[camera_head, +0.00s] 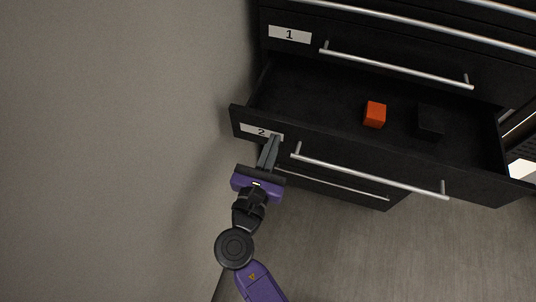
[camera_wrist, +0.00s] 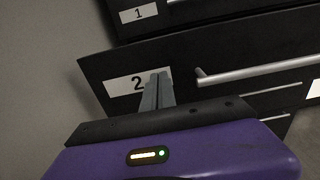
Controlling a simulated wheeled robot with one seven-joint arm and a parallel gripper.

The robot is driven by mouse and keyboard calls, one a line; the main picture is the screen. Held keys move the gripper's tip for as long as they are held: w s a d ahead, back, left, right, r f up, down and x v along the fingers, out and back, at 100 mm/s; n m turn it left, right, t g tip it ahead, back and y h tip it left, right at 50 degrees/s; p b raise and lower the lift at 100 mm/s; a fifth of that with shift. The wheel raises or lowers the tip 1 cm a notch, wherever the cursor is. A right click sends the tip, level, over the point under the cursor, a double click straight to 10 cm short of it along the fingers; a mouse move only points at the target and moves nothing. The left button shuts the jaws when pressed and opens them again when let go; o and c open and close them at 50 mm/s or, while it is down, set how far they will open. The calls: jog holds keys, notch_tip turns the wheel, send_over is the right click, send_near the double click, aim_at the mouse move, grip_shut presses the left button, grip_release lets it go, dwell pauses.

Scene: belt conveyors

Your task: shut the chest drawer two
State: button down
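The chest drawer two (camera_head: 350,151) is black, labelled "2", and stands pulled open in the head view. It has a silver bar handle (camera_head: 370,172). Its front also shows in the wrist view (camera_wrist: 185,58). My gripper (camera_head: 271,140) is at the left part of the drawer front, over the right end of the "2" label and left of the handle. Its fingers are together with nothing seen between them. In the wrist view the fingertips (camera_wrist: 156,78) overlap the label's right side; I cannot tell whether they touch the front.
An orange cube (camera_head: 375,114) and a black block (camera_head: 431,120) lie inside the open drawer. Drawer one (camera_head: 370,62) above is shut, with a silver handle. A lower drawer handle (camera_head: 335,184) shows below. Bare floor lies at the left and front.

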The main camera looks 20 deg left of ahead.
aim_at(295, 91)
jog(key=w+b, duration=0.4)
jog(key=w, duration=1.7)
jog(key=shift+w+f, duration=0.1)
jog(key=shift+w, duration=0.25)
jog(key=shift+w+b, duration=0.45)
jog(key=shift+w, duration=0.15)
jog(key=shift+w+d+r, duration=0.1)
jog(key=shift+r, duration=0.2)
jog(key=shift+w, duration=0.1)
jog(key=shift+d, duration=0.1)
